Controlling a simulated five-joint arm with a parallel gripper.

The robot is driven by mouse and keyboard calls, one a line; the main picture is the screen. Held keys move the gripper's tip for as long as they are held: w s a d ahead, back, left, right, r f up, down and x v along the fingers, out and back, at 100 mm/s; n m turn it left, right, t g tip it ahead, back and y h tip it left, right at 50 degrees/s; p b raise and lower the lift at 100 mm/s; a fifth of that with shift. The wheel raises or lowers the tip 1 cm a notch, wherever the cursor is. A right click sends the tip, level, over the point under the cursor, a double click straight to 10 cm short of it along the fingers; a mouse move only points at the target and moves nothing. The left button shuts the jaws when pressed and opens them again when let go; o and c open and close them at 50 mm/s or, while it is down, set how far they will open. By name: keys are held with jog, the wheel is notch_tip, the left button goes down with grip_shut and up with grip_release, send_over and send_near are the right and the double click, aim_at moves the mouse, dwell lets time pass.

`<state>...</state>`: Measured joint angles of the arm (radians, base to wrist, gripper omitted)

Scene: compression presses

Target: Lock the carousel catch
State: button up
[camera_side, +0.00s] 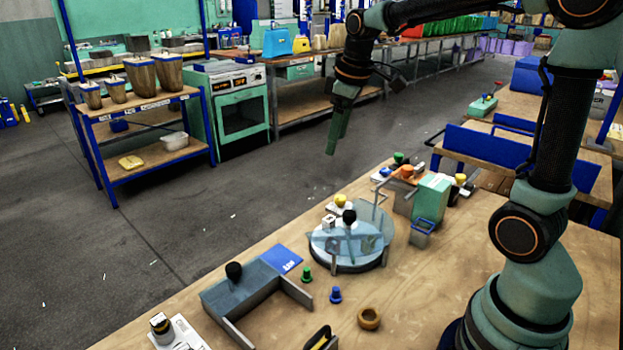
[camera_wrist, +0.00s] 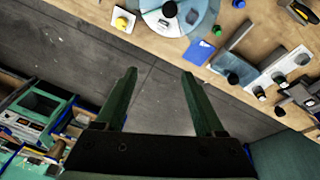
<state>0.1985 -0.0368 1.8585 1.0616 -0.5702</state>
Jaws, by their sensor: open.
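The carousel is a round pale disc (camera_side: 358,264) with a clear cover, standing on the wooden table in the side view. A black knob (camera_side: 349,216) stands up over it. A yellow knob (camera_side: 341,200) on a white block sits at its back edge; I cannot tell which knob belongs to the catch. In the wrist view the disc (camera_wrist: 152,20) is at the top, with the black knob (camera_wrist: 169,9) over it and the yellow knob (camera_wrist: 120,23) at its left. My gripper (camera_side: 332,146) is raised, open and empty. In the wrist view its fingers (camera_wrist: 158,74) are apart, with floor behind them.
A grey-blue frame with a black knob (camera_side: 234,271) stands front left. Green (camera_side: 306,274) and blue (camera_side: 335,294) pegs and a brown ring (camera_side: 369,318) lie in front of the carousel. A green block (camera_side: 430,197) and several coloured knobs stand behind right.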

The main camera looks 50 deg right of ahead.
jog(key=w+d+f+n+g, duration=0.1)
jog(key=w+d+f+n, duration=0.1)
jog(key=w+d+f, duration=0.3)
jog(key=n+g, duration=0.2)
jog(key=n, duration=0.1)
send_over(340, 197)
notch_tip(340, 197, down, 7)
jog(key=shift+y, duration=0.3)
notch_tip(340, 197, down, 12)
jog(key=shift+s+r, duration=0.1)
grip_shut()
